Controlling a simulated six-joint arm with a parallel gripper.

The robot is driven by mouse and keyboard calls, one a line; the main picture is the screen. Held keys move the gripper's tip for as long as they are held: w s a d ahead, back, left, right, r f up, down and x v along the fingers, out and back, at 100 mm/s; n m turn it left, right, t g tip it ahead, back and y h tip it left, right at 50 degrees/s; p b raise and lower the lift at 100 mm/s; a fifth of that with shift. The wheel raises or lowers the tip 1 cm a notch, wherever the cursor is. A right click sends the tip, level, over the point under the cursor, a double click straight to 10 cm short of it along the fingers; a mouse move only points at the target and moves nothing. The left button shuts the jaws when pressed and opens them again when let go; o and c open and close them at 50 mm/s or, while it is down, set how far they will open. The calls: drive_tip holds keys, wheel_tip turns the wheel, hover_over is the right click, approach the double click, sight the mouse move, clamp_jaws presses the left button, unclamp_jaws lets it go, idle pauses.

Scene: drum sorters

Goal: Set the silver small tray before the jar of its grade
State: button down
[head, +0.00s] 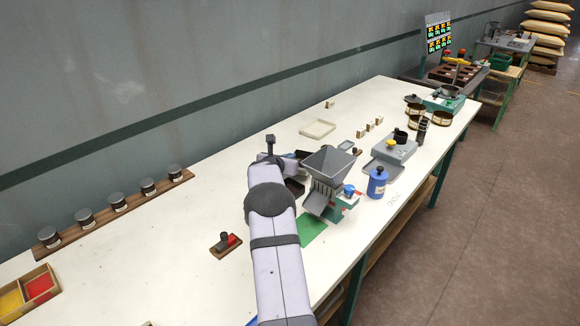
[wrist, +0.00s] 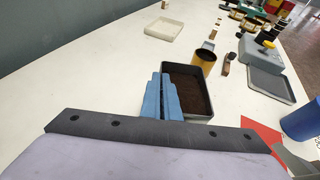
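A small grey tray (wrist: 205,101) with dark brown grounds in it is close in front of my gripper in the wrist view. My gripper's blue fingers (wrist: 161,88) are close together at its left wall and look shut on that wall; the contact itself is partly hidden. In the head view my arm hides most of my gripper and the tray. Several dark-lidded jars (head: 118,203) with pale labels stand in a row on a wooden strip (head: 70,231) along the wall. Their labels are too small to read.
A grey hopper machine (head: 328,165) and a blue bottle (head: 377,183) stand right of my arm. A cream tray (head: 318,128) lies behind. A small wooden block with a red part (head: 228,242) lies on the left. White tabletop is clear between it and the jars. A red-yellow box (head: 25,293) is at lower left.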

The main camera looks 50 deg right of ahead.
wheel_tip(320, 180, up, 6)
drive_tip(key=shift+r+p, duration=0.1)
drive_tip(key=shift+p, duration=0.2)
drive_tip(key=w+a+r+n+t+y+b, duration=0.1)
drive_tip(key=w+a+r+n+t+b, duration=0.15)
drive_tip(key=w+a, duration=0.7)
drive_tip(key=w+a+r+n+t+y+b, duration=0.1)
drive_tip(key=w+a+n+t+y+b, duration=0.2)
drive_tip(key=a, duration=1.1)
drive_tip(key=w+a+r+n+t+b, duration=0.1)
drive_tip(key=w+a+r+b, duration=0.1)
drive_tip(key=w+a, duration=0.7)
drive_tip(key=s+a+n+t+y+b, duration=0.1)
drive_tip(key=s+a+n+y+b, duration=0.15)
drive_tip(key=a, duration=1.15)
drive_tip(key=s+a+n+t+y+b, duration=0.1)
drive_tip(key=s+a+n+y+b, duration=0.15)
drive_tip(key=a, duration=1.25)
drive_tip(key=a+f+y+b, duration=0.1)
drive_tip(key=f, duration=0.3)
drive_tip(key=a+f+n+y+b, duration=0.1)
drive_tip(key=f+b, duration=0.1)
drive_tip(key=f, duration=0.1)
drive_tip(key=s+a+f+n+y+b, duration=0.1)
drive_tip(key=f+b, duration=0.1)
drive_tip(key=f, duration=0.2)
drive_tip(key=shift+s+a+f, duration=0.1)
drive_tip(key=shift+a+f, duration=0.2)
drive_tip(key=shift+a, duration=0.05)
